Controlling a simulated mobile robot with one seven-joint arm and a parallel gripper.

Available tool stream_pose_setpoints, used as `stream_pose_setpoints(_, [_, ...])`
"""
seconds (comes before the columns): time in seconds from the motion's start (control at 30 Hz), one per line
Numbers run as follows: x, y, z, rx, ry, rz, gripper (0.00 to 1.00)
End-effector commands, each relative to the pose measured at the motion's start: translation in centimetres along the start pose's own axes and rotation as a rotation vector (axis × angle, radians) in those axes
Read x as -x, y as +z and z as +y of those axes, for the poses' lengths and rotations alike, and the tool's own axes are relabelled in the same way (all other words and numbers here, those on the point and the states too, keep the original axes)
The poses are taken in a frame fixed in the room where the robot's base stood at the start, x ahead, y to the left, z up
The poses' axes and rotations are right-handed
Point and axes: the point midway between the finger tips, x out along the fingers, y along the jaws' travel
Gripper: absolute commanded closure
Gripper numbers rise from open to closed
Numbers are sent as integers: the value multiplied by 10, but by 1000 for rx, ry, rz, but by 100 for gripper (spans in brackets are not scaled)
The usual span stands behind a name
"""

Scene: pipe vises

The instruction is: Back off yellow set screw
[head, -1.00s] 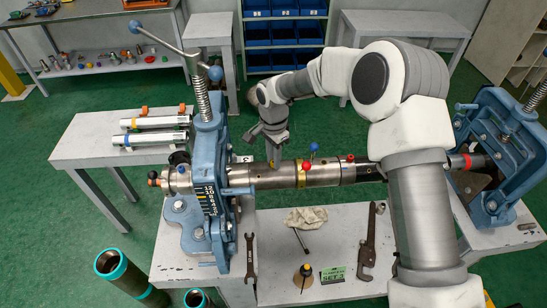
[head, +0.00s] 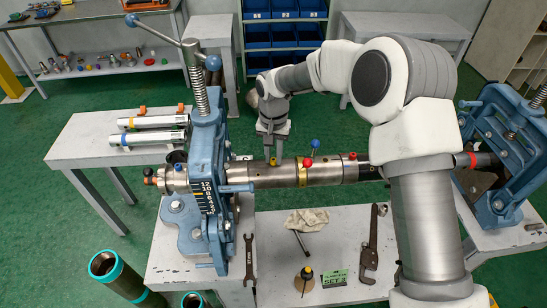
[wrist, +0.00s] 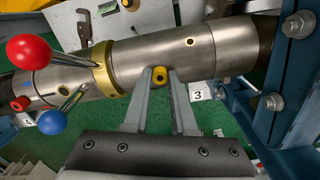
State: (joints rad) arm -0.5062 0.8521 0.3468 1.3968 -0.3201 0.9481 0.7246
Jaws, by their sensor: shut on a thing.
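The yellow set screw (wrist: 159,75) stands on the steel pipe assembly (wrist: 150,58), to the right of the brass collar in the wrist view. My gripper (wrist: 160,78) has a fingertip on each side of the screw's head and is shut on it. In the head view my gripper (head: 272,152) comes down from above and behind onto the pipe, with the yellow screw (head: 273,162) showing at its tips. The screw's shank and how deep it sits are hidden.
A red ball lever (wrist: 28,51) and a blue ball lever (wrist: 52,122) stick out near the brass collar (wrist: 102,68). Blue vises (head: 208,150) hold the pipe's ends. A wrench (head: 250,258), a rag (head: 307,219) and a pipe wrench (head: 370,245) lie on the bench.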

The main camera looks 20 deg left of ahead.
Motion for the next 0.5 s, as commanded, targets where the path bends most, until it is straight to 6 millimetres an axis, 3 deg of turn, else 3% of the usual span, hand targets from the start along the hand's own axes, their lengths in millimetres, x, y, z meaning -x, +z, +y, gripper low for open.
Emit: stream_pose_setpoints(0.5, [-1,-1,0,488,0,2,100])
